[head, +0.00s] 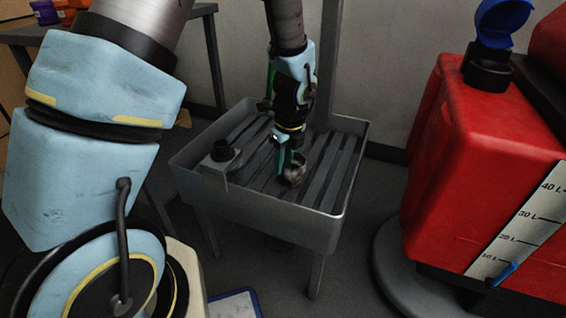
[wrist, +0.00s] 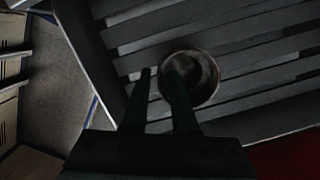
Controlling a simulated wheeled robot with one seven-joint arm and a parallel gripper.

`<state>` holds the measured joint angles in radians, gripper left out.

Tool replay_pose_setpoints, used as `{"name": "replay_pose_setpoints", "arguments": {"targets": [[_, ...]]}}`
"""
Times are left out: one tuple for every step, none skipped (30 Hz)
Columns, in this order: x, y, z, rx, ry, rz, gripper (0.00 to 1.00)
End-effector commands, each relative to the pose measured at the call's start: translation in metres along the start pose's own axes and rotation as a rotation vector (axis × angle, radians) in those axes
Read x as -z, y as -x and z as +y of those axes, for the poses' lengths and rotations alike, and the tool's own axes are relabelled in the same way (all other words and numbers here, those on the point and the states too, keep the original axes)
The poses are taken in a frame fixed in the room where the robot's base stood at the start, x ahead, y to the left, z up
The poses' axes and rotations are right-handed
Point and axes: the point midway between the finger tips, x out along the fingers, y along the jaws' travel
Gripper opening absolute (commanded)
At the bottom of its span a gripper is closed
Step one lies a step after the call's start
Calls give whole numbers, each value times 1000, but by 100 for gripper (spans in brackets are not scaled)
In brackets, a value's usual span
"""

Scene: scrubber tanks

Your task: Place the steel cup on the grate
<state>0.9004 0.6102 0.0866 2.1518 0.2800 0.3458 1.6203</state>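The steel cup (head: 292,176) is a small, round, dull metal cup. It appears to stand upright on the slatted grate (head: 325,172) inside the grey sink stand. In the wrist view the cup (wrist: 208,80) is seen from above, its mouth facing me, with slats around it. My gripper (head: 290,160) points down at the cup. In the wrist view my gripper (wrist: 160,78) has its fingers apart: one lies over the cup's mouth, the other is outside its left edge with a gap. Whether the first finger is inside the cup is hard to tell.
A grey block with a dark round top (head: 222,157) sits at the stand's left corner. A grey post rises behind the grate. A red tank (head: 455,150) with a level scale stands to the right. A dark table (head: 200,12) is at the back left.

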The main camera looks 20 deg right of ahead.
Motion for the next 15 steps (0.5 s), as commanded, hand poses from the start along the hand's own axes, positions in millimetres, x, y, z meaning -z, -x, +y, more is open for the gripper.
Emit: {"name": "replay_pose_setpoints", "arguments": {"targets": [[0,0,0,0,0,0,32],[0,0,0,0,0,0,32],[0,0,0,0,0,0,32],[0,0,0,0,0,0,32],[0,0,0,0,0,0,32],[0,0,0,0,0,0,32],[0,0,0,0,0,0,32],[0,1,0,0,0,0,32],[0,3,0,0,0,0,32],[-1,5,0,1,0,0,32],[-1,8,0,1,-1,0,32],[-1,13,0,1,0,0,32],[-1,18,-1,3,0,0,32],[-1,23,-1,4,0,1,32],[-1,30,-1,3,0,1,32]]}}
